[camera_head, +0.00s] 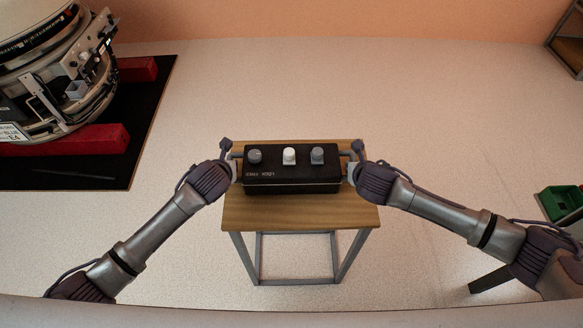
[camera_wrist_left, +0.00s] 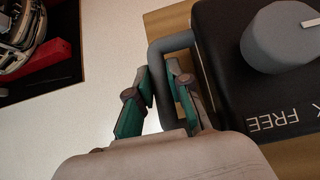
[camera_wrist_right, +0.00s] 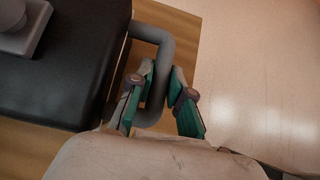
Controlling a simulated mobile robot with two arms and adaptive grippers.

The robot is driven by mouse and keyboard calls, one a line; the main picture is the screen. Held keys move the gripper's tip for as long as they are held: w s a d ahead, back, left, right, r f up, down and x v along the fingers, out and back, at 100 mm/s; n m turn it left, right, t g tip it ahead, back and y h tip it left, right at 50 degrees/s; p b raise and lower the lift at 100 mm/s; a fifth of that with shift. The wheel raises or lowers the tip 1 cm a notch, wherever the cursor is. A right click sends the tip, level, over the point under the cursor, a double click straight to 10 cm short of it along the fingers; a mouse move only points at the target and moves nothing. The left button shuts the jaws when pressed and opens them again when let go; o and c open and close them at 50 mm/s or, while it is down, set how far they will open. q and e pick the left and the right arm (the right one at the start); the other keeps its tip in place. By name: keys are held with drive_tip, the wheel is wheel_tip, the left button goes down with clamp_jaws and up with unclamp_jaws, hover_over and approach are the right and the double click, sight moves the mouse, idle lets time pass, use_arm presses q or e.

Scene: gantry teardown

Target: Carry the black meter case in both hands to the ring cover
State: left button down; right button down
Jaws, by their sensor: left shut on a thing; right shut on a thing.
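The black meter case (camera_head: 292,176) has three knobs on top, the middle one white, and a grey handle at each end. It is at a small wooden table (camera_head: 300,213); I cannot tell whether it rests on it or hangs just above. My left gripper (camera_head: 236,165) is shut on the left handle (camera_wrist_left: 168,47), its fingers on either side of the bar. My right gripper (camera_head: 351,168) is shut on the right handle (camera_wrist_right: 160,75) in the same way. No part that I can surely call the ring cover is in view.
A large round machine (camera_head: 55,75) stands on a black mat (camera_head: 150,105) at the upper left, with red blocks (camera_head: 95,139) by it. A green bin (camera_head: 560,202) is at the right edge. The floor between mat and table is clear.

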use_arm(q)
drive_tip(key=shift+r, duration=0.1)
use_arm(e)
drive_tip(key=shift+r, duration=0.15)
